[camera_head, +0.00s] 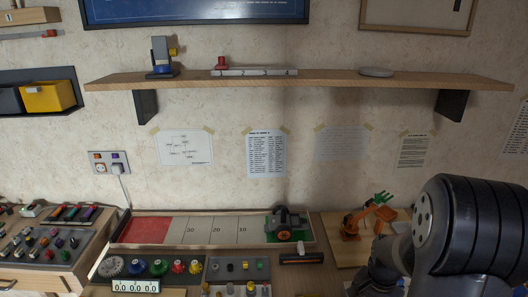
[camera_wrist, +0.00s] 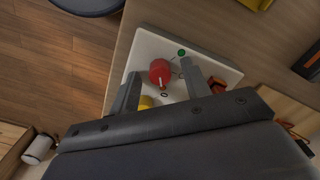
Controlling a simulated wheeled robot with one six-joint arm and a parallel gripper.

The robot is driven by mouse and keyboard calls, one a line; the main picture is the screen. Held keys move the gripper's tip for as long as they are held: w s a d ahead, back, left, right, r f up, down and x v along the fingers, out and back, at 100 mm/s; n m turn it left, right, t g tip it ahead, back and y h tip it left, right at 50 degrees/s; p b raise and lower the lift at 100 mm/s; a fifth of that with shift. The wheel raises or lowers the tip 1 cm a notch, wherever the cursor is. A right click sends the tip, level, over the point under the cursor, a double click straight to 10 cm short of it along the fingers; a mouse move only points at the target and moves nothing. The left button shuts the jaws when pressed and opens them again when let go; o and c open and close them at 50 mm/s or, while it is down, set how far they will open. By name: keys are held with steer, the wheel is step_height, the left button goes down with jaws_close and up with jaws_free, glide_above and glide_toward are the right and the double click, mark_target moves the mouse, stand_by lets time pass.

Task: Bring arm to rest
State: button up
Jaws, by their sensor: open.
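My gripper (camera_wrist: 162,88) shows in the wrist view with its two grey fingers spread apart. It is open, and nothing is held between the fingers. Beyond the fingertips lies a white board (camera_wrist: 150,45) with a red rounded part (camera_wrist: 160,71) on it. I cannot tell how far the fingers are above the board. In the head view my dark arm (camera_head: 475,225) fills the lower right, and the gripper is not visible there.
A wooden shelf (camera_head: 300,82) runs along the wall. Below it are a scored track board (camera_head: 185,230), a small orange robot arm model (camera_head: 352,222) and control panels (camera_head: 45,240). In the wrist view a white cylinder (camera_wrist: 38,150) stands at lower left, beside wooden floor (camera_wrist: 50,60).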

steer(key=shift+r, duration=0.1)
steer(key=shift+r+m, duration=0.1)
steer(key=shift+m, duration=0.2)
step_height(320, 180, up, 10)
step_height(320, 180, down, 11)
steer(key=shift+s+r, duration=0.1)
steer(key=shift+r, duration=0.1)
steer(key=shift+r+n, duration=0.1)
steer(key=shift+n, duration=0.3)
steer(key=n, duration=0.5)
steer(key=shift+p, duration=0.4)
steer(key=n+p, duration=0.1)
steer(key=n, duration=0.5)
steer(key=shift+n, duration=0.3)
step_height(320, 180, up, 11)
